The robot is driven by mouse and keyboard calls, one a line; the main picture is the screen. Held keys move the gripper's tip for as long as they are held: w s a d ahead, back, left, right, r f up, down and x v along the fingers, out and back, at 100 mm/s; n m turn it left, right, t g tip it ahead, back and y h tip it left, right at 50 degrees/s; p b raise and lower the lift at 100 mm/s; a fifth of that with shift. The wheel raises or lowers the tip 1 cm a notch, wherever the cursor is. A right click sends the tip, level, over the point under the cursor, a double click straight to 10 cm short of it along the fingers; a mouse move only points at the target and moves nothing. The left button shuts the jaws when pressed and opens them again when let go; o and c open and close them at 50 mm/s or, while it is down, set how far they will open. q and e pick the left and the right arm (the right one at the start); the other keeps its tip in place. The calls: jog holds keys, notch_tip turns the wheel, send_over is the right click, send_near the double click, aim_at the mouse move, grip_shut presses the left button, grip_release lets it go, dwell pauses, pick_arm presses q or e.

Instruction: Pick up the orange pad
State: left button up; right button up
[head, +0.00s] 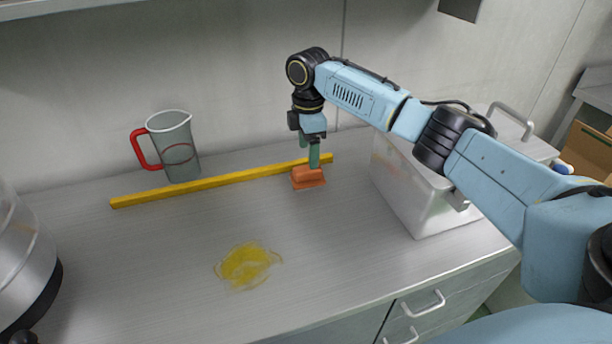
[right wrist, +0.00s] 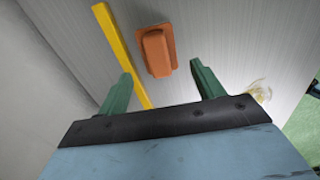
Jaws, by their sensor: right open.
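The orange pad (head: 309,180) lies on the grey metal counter, just in front of the yellow bar, in the head view. It has a raised grip block on a flat base. It also shows in the right wrist view (right wrist: 157,50), ahead of the fingertips and between their lines. My right gripper (head: 311,158) points down over the pad; in the right wrist view its two green fingers (right wrist: 163,80) are apart with nothing between them. Whether a finger touches the pad cannot be told. My left gripper is not in view.
A yellow bar (head: 200,186) lies along the back of the counter (head: 150,250). A clear jug (head: 178,150) with a red handle stands behind it. A white lidded bin (head: 405,195) stands right of the pad. A yellow smear (head: 247,265) marks the front; a steel vessel (head: 22,250) stands left.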

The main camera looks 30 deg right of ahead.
aim_at(307, 168)
jog(key=shift+f, duration=0.85)
jog(key=shift+w+f, duration=0.1)
jog(key=shift+f, duration=0.4)
notch_tip(307, 168, down, 4)
jog(key=shift+f+b, duration=0.25)
jog(key=shift+b, duration=0.4)
jog(key=shift+f, duration=0.25)
jog(key=c, duration=0.8)
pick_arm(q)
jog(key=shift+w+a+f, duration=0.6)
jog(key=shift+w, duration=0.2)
pick_arm(e)
jog(key=shift+o, duration=0.2)
jog(key=shift+r, duration=0.1)
